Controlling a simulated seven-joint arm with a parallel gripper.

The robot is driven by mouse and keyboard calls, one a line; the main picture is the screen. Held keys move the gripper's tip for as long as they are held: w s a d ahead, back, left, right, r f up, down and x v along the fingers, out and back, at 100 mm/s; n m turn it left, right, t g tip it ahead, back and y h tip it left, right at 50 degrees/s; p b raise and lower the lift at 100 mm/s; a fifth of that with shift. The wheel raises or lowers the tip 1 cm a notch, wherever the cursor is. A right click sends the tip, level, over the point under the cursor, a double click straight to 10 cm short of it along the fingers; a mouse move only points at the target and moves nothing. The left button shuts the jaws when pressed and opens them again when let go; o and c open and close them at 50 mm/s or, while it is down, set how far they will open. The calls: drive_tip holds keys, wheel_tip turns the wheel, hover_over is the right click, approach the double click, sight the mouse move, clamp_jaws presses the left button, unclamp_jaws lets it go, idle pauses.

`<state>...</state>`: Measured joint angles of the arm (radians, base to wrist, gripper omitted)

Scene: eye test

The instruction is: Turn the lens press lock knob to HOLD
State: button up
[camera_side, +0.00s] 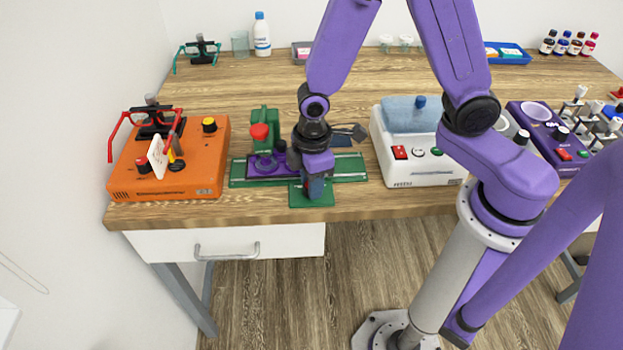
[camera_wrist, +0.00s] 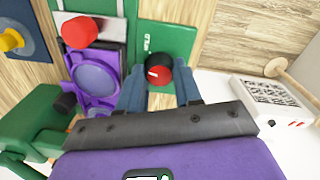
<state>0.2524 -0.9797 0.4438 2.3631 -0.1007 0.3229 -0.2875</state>
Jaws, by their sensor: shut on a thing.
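The lens press (camera_side: 264,133) is green with a red top (camera_side: 259,131) and a purple stage (camera_side: 263,167), near the table's front edge. In the wrist view, the red top (camera_wrist: 80,32) and the purple ring stage (camera_wrist: 94,80) show at the left. The lock knob (camera_wrist: 157,68) is black with a red face and a pale mark, on a green plate (camera_wrist: 176,34) with small white lettering, which I read only in part. My gripper (camera_wrist: 159,84) points down with one blue finger on each side of the knob, shut on it. In the side view my gripper (camera_side: 314,186) hides the knob.
An orange device (camera_side: 190,175) with red glasses (camera_side: 140,120) stands left of the press. A white device (camera_side: 425,172) with a blue top stands close on the right. A purple device (camera_side: 550,135) is farther right. Dark flat pieces (camera_side: 352,132) lie behind my gripper. The table's middle is mostly clear.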

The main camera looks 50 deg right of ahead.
drive_tip(key=m, duration=0.5)
drive_tip(key=shift+m, duration=0.3)
idle(0.4)
drive_tip(key=o, duration=1)
drive_tip(key=shift+o, duration=0.2)
